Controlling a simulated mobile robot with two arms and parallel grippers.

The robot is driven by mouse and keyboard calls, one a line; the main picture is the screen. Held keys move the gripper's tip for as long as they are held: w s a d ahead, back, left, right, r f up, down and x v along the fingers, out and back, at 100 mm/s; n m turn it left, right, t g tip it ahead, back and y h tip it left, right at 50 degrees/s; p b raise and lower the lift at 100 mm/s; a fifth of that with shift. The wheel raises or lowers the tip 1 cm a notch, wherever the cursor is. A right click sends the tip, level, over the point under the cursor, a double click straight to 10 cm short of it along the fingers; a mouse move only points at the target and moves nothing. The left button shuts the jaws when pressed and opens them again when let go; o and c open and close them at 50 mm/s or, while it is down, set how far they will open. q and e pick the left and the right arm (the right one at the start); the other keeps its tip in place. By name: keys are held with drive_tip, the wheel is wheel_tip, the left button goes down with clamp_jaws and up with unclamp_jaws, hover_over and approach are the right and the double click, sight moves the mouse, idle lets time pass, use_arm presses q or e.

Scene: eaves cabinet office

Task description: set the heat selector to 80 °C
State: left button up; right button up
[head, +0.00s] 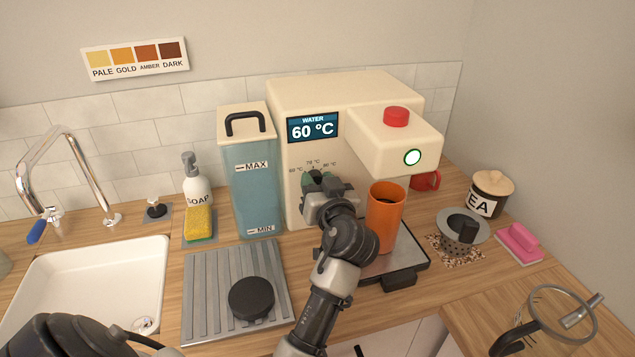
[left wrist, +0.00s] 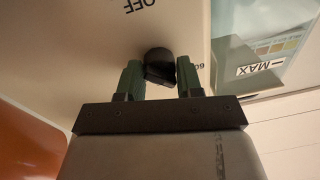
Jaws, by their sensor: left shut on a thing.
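The cream drinks machine (head: 300,95) stands against the tiled wall. Its display (head: 312,128) reads WATER 60 °C. Small temperature marks sit in an arc above the heat selector, too small to read surely; one at the left looks like 60 °C. My left gripper (head: 317,182) is at the front panel, covering most of the selector in the head view. In the left wrist view, the black selector knob (left wrist: 158,62) sits between the green fingers of my left gripper (left wrist: 158,78), which is shut on it. My right gripper is not in view.
An orange cup (head: 384,222) stands on the drip tray, close right of my left arm. A blue water tank (head: 250,185) stands left of the selector. A grooved mat (head: 205,290) with a black disc lies in front.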

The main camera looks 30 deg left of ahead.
use_arm(q)
drive_tip(key=shift+m, duration=0.7)
drive_tip(key=m+p, duration=0.1)
drive_tip(key=m, duration=0.2)
drive_tip(key=shift+m, duration=0.3)
drive_tip(key=m+p, duration=0.2)
drive_tip(key=m, duration=0.2)
drive_tip(key=shift+m+t, duration=0.3)
drive_tip(key=m+p, duration=0.4)
drive_tip(key=m, duration=0.2)
drive_tip(key=shift+m+t, duration=0.3)
drive_tip(key=shift+f+m+p, duration=0.2)
drive_tip(key=shift+m+p, duration=1.2)
drive_tip(key=shift+m, duration=0.5)
drive_tip(key=o, duration=0.9)
